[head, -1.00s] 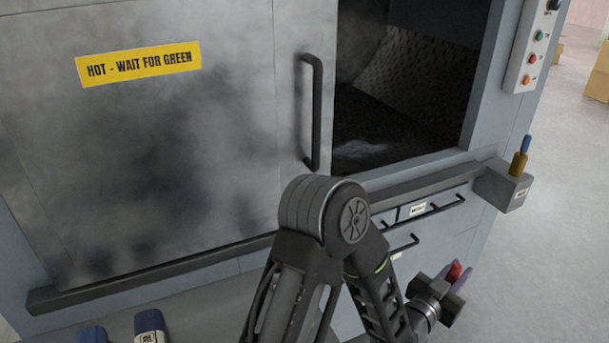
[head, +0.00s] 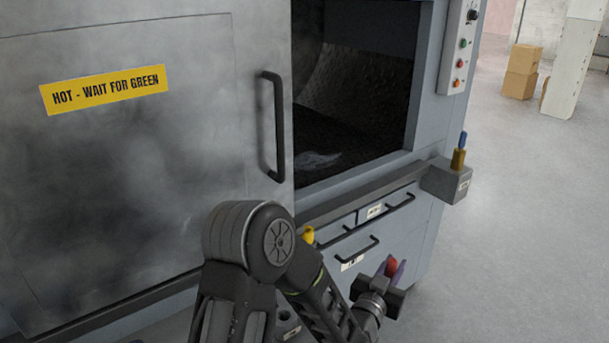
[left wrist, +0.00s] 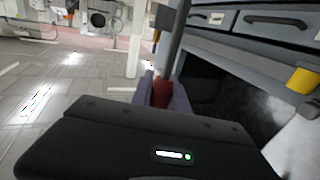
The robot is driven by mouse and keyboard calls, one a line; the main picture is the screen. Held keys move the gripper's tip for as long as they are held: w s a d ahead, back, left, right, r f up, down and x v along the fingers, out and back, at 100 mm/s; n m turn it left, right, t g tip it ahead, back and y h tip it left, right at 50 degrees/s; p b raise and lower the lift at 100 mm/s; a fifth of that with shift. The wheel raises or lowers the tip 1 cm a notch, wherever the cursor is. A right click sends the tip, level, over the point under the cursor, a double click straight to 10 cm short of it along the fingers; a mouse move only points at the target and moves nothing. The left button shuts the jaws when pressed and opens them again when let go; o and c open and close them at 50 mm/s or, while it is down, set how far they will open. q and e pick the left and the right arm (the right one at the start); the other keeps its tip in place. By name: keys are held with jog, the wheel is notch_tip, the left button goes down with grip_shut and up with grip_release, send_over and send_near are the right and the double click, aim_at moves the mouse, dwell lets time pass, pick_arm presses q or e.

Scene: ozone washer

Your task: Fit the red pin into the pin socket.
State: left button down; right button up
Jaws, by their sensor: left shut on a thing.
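The red pin (head: 391,266) is held between the purple fingers of my left gripper (head: 394,270), low in the head view in front of the washer's drawers. It also shows as a dark red piece in the left wrist view (left wrist: 161,94), between the two fingers (left wrist: 163,92). Its lower part is hidden. A grey block (head: 446,181) sticks out at the washer's right front corner, with an upright brass piece topped in blue on it. Its label is too small to read, and I cannot tell if it is the pin socket. The gripper is below and left of it, apart from it. My right gripper is out of view.
The washer's sliding door (head: 150,150) has a black handle (head: 271,127) and stands beside a dark opening (head: 355,90). Drawers with handles (head: 360,250) lie below. A yellow piece (head: 307,235) shows behind my arm.

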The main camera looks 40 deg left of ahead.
pick_arm(q)
jog(key=w+a+r+n+g+y+b, duration=0.1)
jog(key=a+r+n+g+y+b, duration=0.1)
jog(key=a, duration=0.7)
jog(key=w+a+r+n+g+y+b, duration=0.2)
jog(key=a+r+y, duration=0.4)
jog(key=a, duration=0.4)
jog(key=w+a+r+n+g+y+b, duration=0.1)
jog(key=a+r+n+y+b, duration=0.3)
jog(key=a, duration=0.6)
jog(key=shift+w+r+n+g+b, duration=0.2)
jog(key=shift+r+n+g+b, duration=0.25)
jog(key=shift+r, duration=0.4)
notch_tip(320, 180, down, 6)
jog(key=b, duration=0.3)
jog(key=shift+s+d, duration=0.1)
jog(key=shift+d, duration=0.05)
jog(key=shift+r+p, duration=0.1)
jog(key=shift+p, duration=0.25)
jog(key=shift+f+b, duration=1.5)
jog(key=shift+f, duration=0.8)
